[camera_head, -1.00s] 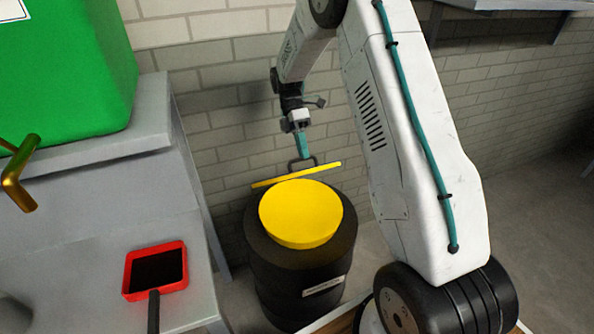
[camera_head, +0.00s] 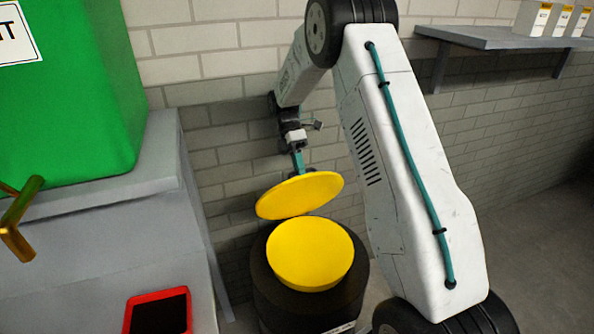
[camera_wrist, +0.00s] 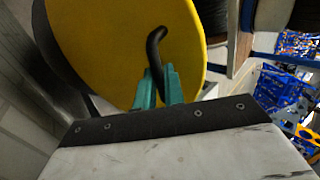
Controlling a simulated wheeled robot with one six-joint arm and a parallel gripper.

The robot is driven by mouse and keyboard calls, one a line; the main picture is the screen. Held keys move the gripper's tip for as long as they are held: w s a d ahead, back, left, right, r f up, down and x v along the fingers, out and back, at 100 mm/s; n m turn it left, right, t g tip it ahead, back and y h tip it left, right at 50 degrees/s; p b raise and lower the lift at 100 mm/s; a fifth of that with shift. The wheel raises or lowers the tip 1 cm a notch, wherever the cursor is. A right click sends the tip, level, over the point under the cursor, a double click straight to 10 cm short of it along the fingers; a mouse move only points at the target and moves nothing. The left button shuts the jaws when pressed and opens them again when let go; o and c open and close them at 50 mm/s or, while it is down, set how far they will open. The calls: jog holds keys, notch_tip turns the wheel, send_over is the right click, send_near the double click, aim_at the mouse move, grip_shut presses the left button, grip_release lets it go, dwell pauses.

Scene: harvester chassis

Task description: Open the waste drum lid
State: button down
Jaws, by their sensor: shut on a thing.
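The waste drum (camera_head: 262,290) is a dark round barrel beside the brick wall, with a round yellow surface (camera_head: 310,253) at its top. The yellow disc lid (camera_head: 300,194) is tilted up behind and above the drum top, and its flat face shows in the head view. My gripper (camera_head: 299,168) is behind the lid, its fingertips partly hidden. In the wrist view, the teal fingers (camera_wrist: 158,90) are closed on the black curved handle (camera_wrist: 154,48) of the yellow lid (camera_wrist: 120,40).
A grey bench (camera_head: 140,235) stands left of the drum, with a green container (camera_head: 70,100) and a red-rimmed tray (camera_head: 131,318). A wall shelf (camera_head: 490,38) holds white boxes at the upper right. My arm's white link passes close on the drum's right.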

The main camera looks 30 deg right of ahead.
jog(key=c, duration=1.7)
grip_release()
jog(key=shift+d+f, duration=0.2)
jog(key=shift+f, duration=0.1)
jog(key=shift+o, duration=1.1)
jog(key=shift+d+f, duration=0.1)
jog(key=shift+d, duration=0.1)
jog(key=shift+r, duration=0.35)
jog(key=s+a+r, duration=0.1)
jog(key=s+r, duration=0.1)
jog(key=s, duration=0.6)
jog(key=s+a+r, duration=0.2)
jog(key=s, duration=0.5)
jog(key=shift+s+r, duration=0.35)
